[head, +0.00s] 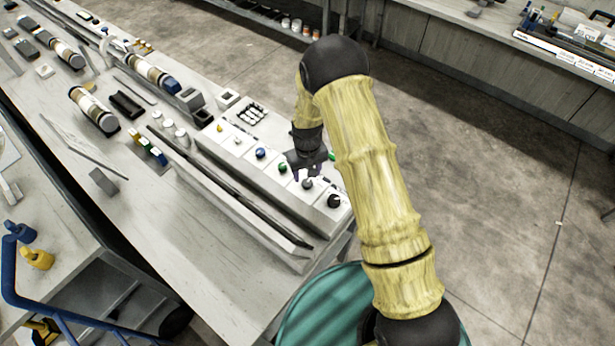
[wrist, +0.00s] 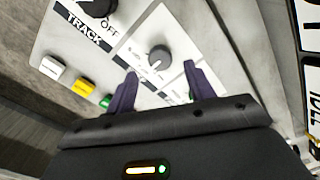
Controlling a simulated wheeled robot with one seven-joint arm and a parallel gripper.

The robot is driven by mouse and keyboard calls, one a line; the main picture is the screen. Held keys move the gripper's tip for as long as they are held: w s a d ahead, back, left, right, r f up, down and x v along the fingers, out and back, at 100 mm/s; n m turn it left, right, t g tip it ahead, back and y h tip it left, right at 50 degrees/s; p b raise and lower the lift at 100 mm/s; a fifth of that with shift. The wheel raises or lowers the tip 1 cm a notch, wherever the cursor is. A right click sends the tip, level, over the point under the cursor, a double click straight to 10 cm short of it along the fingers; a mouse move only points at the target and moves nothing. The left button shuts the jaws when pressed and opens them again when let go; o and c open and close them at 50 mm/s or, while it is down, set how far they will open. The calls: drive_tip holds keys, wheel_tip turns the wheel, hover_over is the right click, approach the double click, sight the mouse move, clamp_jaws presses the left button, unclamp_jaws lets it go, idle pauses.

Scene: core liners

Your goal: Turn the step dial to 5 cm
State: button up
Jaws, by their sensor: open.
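The control panel (head: 240,152) is a pale raised strip on the bench in the head view. A small grey dial (wrist: 158,57) sits on a white plate in the wrist view; it also shows near my fingers in the head view (head: 307,184). Its printed label is partly hidden, so I cannot read its setting or confirm that it is the step dial. My gripper (wrist: 160,85) is open and empty, its two dark purple fingers apart, on the near side of the grey dial, one toward each side. In the head view my gripper (head: 309,173) hangs over the panel.
A larger black knob (wrist: 98,6) marked TRACK and OFF is beside the grey dial. White (wrist: 52,67), yellow (wrist: 83,87) and green (wrist: 106,101) buttons line the panel. Long dark rods (head: 225,180) lie along the panel's left.

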sight(307, 182)
drive_tip(key=shift+f+p, duration=0.45)
drive_tip(key=shift+f, duration=1.7)
drive_tip(key=c, duration=1)
